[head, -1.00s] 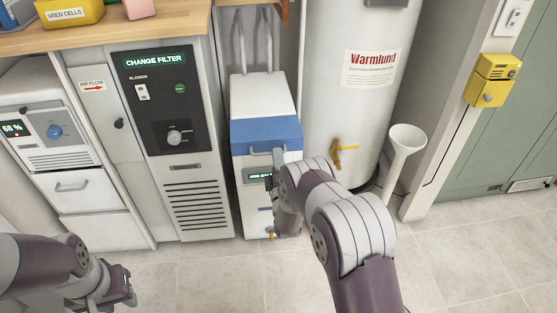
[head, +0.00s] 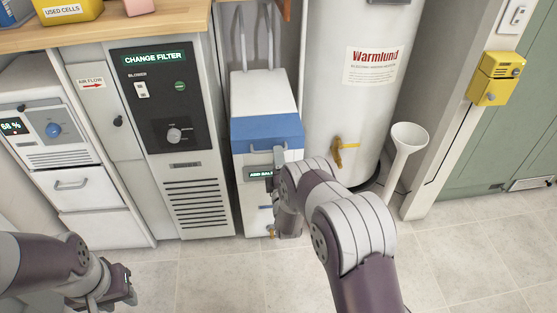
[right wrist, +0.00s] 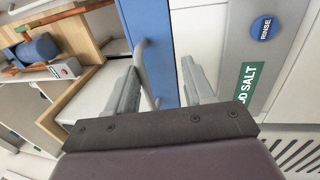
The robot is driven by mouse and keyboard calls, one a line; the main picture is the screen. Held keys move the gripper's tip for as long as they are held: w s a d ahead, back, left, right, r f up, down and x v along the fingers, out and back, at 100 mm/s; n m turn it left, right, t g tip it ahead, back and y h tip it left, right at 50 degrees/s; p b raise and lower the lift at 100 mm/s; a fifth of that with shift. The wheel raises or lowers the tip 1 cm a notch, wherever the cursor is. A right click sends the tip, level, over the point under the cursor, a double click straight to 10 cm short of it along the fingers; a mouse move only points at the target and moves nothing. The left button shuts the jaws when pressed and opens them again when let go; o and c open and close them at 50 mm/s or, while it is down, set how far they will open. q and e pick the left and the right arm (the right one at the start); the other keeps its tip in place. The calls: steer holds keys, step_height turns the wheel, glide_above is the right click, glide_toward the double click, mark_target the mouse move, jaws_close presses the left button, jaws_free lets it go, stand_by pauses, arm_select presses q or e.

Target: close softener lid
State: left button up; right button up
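The softener (head: 253,198) is a narrow white cabinet with a blue lid front (head: 265,130), a white top and a small green-lit display. A bar handle (head: 263,149) sits on the blue part. It also shows in the right wrist view (right wrist: 146,72), beside the blue panel (right wrist: 150,28). I cannot tell whether the lid is fully down. My right gripper (head: 279,164) is at the handle's right end. In the right wrist view its fingers (right wrist: 160,80) are apart, with the handle between them. My left gripper (head: 122,290) is low at the left, away from the softener; its fingers are unclear.
The white Warmlund tank (head: 345,100) with a brass tap (head: 338,152) stands right of the softener, and a white funnel (head: 404,145) beyond it. The change-filter cabinet (head: 190,190) is close on the left. The floor (head: 470,250) at the right is clear.

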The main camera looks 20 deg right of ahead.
steer(key=shift+s+f, duration=0.1)
steer(key=shift+f, duration=0.25)
steer(key=p+v, duration=0.4)
steer(key=v, duration=0.8)
steer(key=shift+s, duration=0.25)
steer(key=shift+a+r, duration=0.15)
